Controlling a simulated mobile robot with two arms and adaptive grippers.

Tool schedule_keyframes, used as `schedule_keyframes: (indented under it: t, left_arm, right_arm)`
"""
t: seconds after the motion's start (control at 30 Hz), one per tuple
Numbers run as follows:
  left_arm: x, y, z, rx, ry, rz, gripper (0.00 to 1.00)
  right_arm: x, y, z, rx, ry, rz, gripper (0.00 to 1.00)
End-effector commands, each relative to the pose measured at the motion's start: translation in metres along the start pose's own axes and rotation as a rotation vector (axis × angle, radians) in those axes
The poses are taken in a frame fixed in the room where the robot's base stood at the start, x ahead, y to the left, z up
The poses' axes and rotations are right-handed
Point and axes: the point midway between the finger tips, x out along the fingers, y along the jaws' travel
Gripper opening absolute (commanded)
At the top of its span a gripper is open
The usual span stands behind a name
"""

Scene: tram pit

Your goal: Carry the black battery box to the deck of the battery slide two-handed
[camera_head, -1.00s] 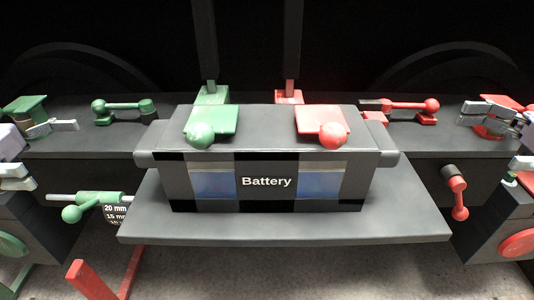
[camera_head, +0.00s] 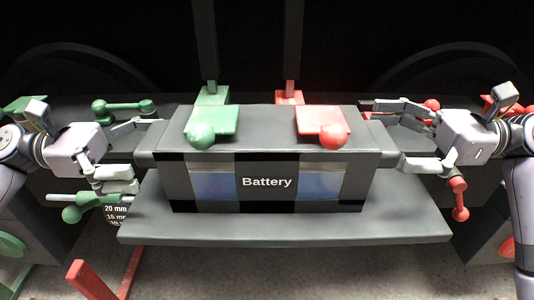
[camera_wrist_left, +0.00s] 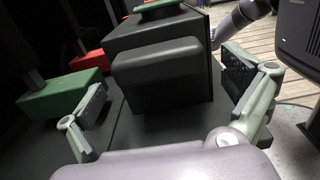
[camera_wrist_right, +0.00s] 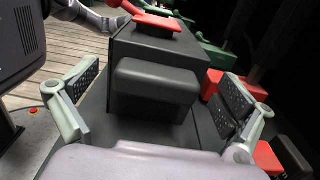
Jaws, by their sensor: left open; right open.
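The black battery box (camera_head: 266,148), labelled "Battery", sits on the grey deck (camera_head: 283,228) in the head view. A handle block sticks out of each end: the left handle (camera_wrist_left: 158,69) and the right handle (camera_wrist_right: 155,82). My left gripper (camera_head: 145,153) is open at the box's left end, its fingers pointing at the left handle. In both wrist views the handle lies between the spread fingers, with gaps on both sides.
A green clamp (camera_head: 211,120) and a red clamp (camera_head: 321,122) lie over the box top. Green levers (camera_head: 122,107) stand to the left and a red lever (camera_head: 459,197) hangs to the right. A red bar (camera_head: 88,281) is at the lower left. Dark posts rise behind the box.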

Motion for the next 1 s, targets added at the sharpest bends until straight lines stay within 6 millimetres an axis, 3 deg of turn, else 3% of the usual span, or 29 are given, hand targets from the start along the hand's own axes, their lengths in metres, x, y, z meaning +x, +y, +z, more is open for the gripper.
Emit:
schedule_keyframes:
  t: [0.33,1.0]
  left_arm:
    - [0.0024,0.0000,0.0002,0.001,0.000,0.000,0.98]
    - [0.0020,0.0002,0.0000,0.000,0.001,0.001,0.53]
  right_arm:
    - [0.0025,-0.0001,0.0003,0.000,-0.001,0.000,0.98]
    - [0.0022,-0.0003,0.0002,0.000,0.000,-0.001,0.53]
